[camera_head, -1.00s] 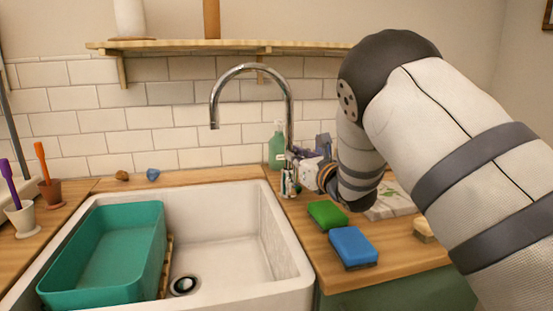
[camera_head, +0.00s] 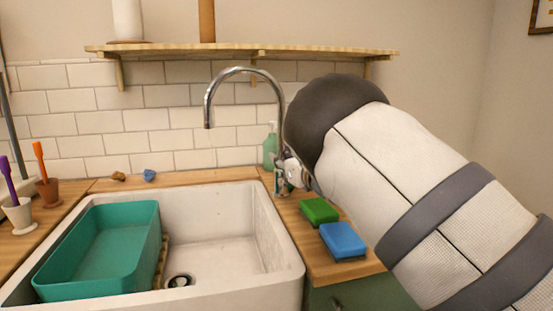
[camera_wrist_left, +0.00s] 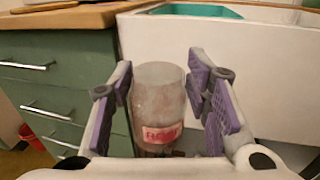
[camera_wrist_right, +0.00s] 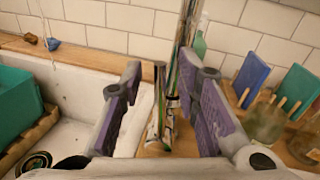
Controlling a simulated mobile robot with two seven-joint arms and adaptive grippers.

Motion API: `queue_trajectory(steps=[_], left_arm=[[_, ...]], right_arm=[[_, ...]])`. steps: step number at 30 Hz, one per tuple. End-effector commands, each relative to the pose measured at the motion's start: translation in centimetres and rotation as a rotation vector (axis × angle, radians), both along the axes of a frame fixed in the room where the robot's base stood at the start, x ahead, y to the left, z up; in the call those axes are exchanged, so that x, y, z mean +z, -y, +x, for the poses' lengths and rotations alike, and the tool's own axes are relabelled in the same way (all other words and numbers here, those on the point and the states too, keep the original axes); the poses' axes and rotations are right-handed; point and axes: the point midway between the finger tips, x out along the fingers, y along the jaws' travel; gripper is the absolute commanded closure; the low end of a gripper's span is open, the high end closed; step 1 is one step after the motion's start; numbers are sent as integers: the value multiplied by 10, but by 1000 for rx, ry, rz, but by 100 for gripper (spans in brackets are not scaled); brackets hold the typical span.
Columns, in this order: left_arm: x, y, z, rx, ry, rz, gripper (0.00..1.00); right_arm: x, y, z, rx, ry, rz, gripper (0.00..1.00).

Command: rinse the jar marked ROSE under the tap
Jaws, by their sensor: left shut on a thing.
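The glass jar (camera_wrist_left: 158,85) with a red label reading ROSE, slightly blurred, is upright between my left fingers (camera_wrist_left: 165,95) in the left wrist view. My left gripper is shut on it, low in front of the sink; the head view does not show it. The chrome tap (camera_head: 281,125) arches over the white sink (camera_head: 225,225). My right gripper (camera_wrist_right: 165,105) is open at the tap's base, with the tap's body just beyond and between its spread fingers. In the head view my right arm hides most of that gripper. No water stream is visible.
A teal tub (camera_head: 105,250) fills the left of the basin; the right side is free. A green sponge (camera_head: 319,210) and a blue sponge (camera_head: 343,241) lie right of the sink. Glass jars (camera_wrist_right: 262,122) stand right of my right gripper. Green drawers (camera_wrist_left: 60,85) are left of the held jar.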

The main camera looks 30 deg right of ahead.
Motion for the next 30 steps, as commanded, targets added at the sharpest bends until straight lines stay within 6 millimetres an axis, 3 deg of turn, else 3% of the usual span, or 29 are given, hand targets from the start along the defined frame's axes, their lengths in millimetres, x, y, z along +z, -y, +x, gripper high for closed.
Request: queue_trajectory(steps=[5, 15, 18, 22, 30], left_arm=[[0, 0, 0, 0, 1, 0, 86], [0, 0, 0, 0, 1, 0, 86], [0, 0, 0, 0, 1, 0, 86], [0, 0, 0, 0, 1, 0, 86], [0, 0, 0, 0, 1, 0, 86]], right_arm=[[1, -1, -7, 0, 0, 0, 71], [3, -4, -92, -2, -1, -1, 71], [3, -4, -109, -2, -1, -1, 71], [4, -5, -119, 0, 0, 0, 71], [4, -5, -120, 0, 0, 0, 71]])
